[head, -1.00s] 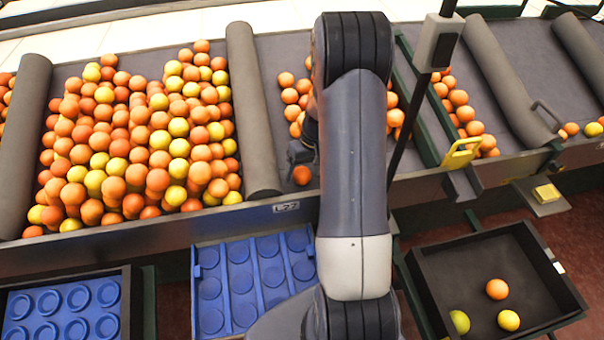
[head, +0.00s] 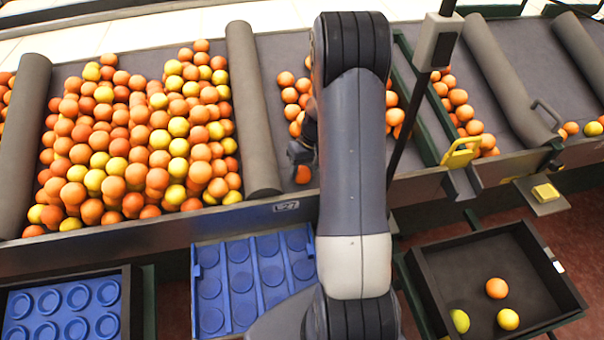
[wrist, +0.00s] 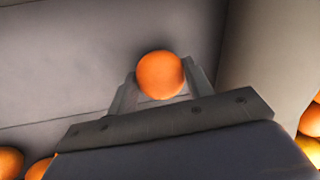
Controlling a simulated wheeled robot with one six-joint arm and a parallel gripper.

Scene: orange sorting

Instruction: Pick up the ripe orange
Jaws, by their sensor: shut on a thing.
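A ripe orange (wrist: 160,75) sits between the two fingers of my gripper (wrist: 161,90) in the wrist view. The fingers are shut on it, one on each side. In the head view the same orange (head: 303,174) shows low in the middle compartment, near the front edge. My gripper (head: 301,152) is mostly hidden there behind my arm. I cannot tell whether the orange touches the surface below.
Several oranges (head: 290,95) lie farther back in the same compartment. A large pile of orange and yellow fruit (head: 140,140) fills the left compartment, beyond a grey roller divider (head: 252,110). Below are a blue tray (head: 240,262) and a black bin (head: 450,300) with three fruits.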

